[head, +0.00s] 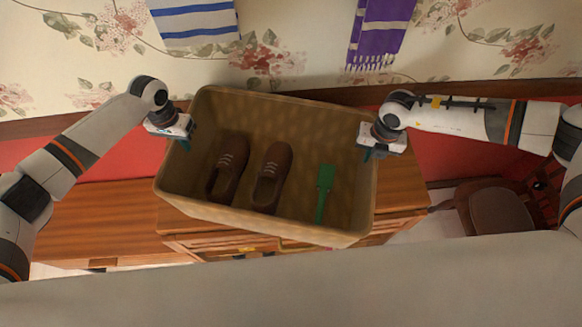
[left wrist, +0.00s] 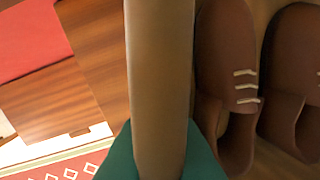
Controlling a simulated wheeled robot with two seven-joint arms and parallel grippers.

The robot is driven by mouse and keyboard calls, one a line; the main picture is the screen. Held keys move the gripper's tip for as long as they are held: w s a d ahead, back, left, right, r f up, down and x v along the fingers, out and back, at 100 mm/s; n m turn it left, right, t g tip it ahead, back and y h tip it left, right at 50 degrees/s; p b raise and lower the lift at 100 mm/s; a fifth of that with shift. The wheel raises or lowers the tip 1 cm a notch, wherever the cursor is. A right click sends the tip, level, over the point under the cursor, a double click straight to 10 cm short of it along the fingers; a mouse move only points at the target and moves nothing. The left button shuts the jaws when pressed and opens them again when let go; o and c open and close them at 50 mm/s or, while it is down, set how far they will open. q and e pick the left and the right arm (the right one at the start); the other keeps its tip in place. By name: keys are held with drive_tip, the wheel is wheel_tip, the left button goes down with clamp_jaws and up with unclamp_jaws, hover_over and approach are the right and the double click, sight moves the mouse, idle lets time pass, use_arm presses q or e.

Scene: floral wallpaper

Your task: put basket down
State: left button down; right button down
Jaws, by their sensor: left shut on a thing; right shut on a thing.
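A tan basket (head: 290,228) is held between my two grippers in the head view, above the wooden furniture. It holds a pair of brown shoes (head: 270,178) and a green tool-like item (head: 325,190). My left gripper (head: 182,137) is shut on the basket's left wall. My right gripper (head: 372,150) is shut on its right wall. The left wrist view shows the basket wall (left wrist: 160,90) between teal fingers, with the shoes (left wrist: 230,85) inside to the right. The basket's underside is hidden, so I cannot tell whether it touches anything.
A wooden cabinet or table (head: 110,220) lies below and to the left of the basket. A brown chair (head: 500,208) stands at the right. Striped (head: 195,22) and purple (head: 380,30) cloths hang on the floral wall. A patterned rug (left wrist: 60,165) shows in the left wrist view.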

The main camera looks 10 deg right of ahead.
use_arm(q)
drive_tip(key=c, duration=1.6)
unclamp_jaws()
drive_tip(key=shift+s, duration=0.1)
use_arm(e)
drive_tip(key=c, duration=1.6)
unclamp_jaws()
drive_tip(key=shift+s, duration=0.1)
use_arm(q)
drive_tip(key=shift+o, duration=0.2)
use_arm(e)
drive_tip(key=shift+o, duration=0.2)
use_arm(q)
drive_tip(key=shift+r, duration=0.25)
use_arm(e)
drive_tip(key=shift+r, duration=0.15)
use_arm(q)
wheel_tip(320, 180, up, 12)
drive_tip(key=shift+a+f, duration=0.25)
drive_tip(key=shift+a, duration=0.1)
use_arm(e)
wheel_tip(320, 180, up, 12)
drive_tip(key=shift+d, duration=0.4)
drive_tip(key=shift+s+f, duration=0.1)
drive_tip(key=shift+f, duration=0.1)
